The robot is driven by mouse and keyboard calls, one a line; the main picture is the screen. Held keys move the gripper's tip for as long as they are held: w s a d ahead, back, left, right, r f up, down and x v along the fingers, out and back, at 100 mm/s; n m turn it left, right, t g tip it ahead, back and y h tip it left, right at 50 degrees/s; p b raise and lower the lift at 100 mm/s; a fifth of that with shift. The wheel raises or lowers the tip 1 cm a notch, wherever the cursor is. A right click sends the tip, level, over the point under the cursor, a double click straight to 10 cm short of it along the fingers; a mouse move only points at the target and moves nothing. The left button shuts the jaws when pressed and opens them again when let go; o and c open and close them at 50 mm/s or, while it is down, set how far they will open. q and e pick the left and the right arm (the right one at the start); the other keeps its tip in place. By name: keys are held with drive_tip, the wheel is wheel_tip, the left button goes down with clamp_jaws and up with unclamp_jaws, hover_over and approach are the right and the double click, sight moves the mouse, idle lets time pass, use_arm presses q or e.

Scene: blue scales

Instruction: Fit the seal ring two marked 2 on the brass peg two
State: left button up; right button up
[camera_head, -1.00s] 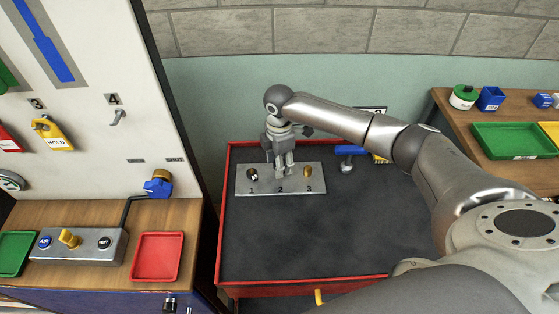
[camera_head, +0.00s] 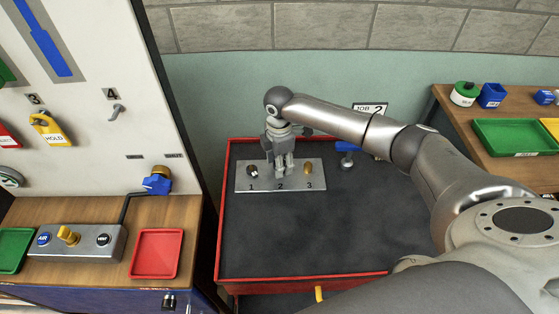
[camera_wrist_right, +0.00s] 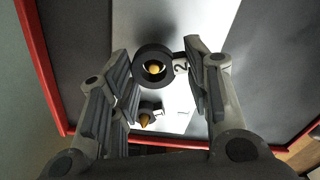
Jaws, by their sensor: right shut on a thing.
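In the right wrist view a black seal ring (camera_wrist_right: 138,70) sits between the fingertips of my right gripper (camera_wrist_right: 164,62), which is shut on it. The tip of brass peg two (camera_wrist_right: 155,69) shows inside the ring's hole. How far down the peg the ring sits cannot be told. A printed 2 (camera_wrist_right: 181,66) is beside the ring. In the head view my right gripper (camera_head: 280,174) points down over the middle of the grey peg plate (camera_head: 316,180); its fingers hide peg two and the ring. My left gripper is not in view.
Peg one (camera_head: 252,171) and brass peg three (camera_head: 308,169) stand close on either side of my gripper. A blue-handled item (camera_head: 347,147) is right of the plate. The dark tray top (camera_head: 300,235) in front is clear, with a red rim (camera_head: 222,220).

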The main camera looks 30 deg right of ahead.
drive_tip(key=shift+f+b, duration=0.45)
drive_tip(key=shift+f, duration=0.65)
drive_tip(key=o, duration=0.8)
drive_tip(key=shift+o, duration=0.2)
drive_tip(key=shift+r, duration=0.1)
wheel_tip(320, 180, up, 12)
